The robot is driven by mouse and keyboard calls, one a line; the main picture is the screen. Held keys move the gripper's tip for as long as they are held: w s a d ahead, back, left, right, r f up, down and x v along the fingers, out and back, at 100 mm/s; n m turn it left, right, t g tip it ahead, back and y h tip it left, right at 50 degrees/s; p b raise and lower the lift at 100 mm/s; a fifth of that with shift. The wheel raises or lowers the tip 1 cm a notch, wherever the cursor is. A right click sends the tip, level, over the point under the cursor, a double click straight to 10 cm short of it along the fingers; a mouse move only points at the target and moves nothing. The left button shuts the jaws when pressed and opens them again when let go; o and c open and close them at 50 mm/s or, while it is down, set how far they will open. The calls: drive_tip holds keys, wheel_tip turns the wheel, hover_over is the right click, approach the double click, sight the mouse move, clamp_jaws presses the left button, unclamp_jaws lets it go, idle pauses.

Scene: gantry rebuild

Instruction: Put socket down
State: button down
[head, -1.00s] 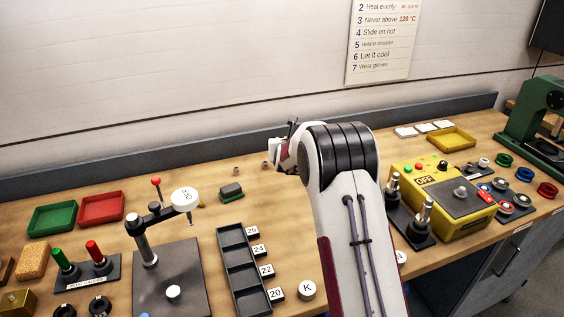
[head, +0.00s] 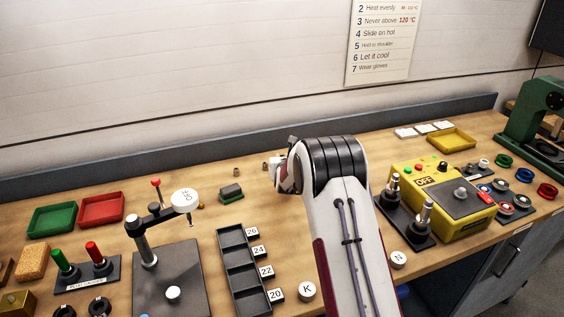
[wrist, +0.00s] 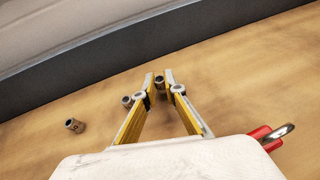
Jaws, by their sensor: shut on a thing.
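My gripper (wrist: 161,84) is shut on a small dark grey socket (wrist: 160,82), which sits between its fingertips in the wrist view. The fingertips are over the wooden bench near the back wall strip; I cannot tell if the socket touches the bench. Two similar sockets stand to the left: one close beside the left finger (wrist: 127,101) and one farther off (wrist: 74,125). In the head view, two small sockets show left of my arm (head: 238,168) (head: 265,166).
A black tray (head: 240,270) with numbered tags is in front. A yellow box marked OFF (head: 425,195) stands to the right. The wrist view shows a red item with a metal loop (wrist: 270,137). Bare bench surrounds the sockets.

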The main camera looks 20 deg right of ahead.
drive_tip(key=shift+f, duration=0.55)
drive_tip(key=shift+f, duration=0.1)
drive_tip(key=c, duration=2.1)
unclamp_jaws()
drive_tip(key=shift+s, duration=0.1)
drive_tip(key=shift+s+r, duration=0.15)
drive_tip(key=shift+r, duration=0.1)
drive_tip(key=shift+v, duration=3.5)
drive_tip(key=shift+a, duration=0.15)
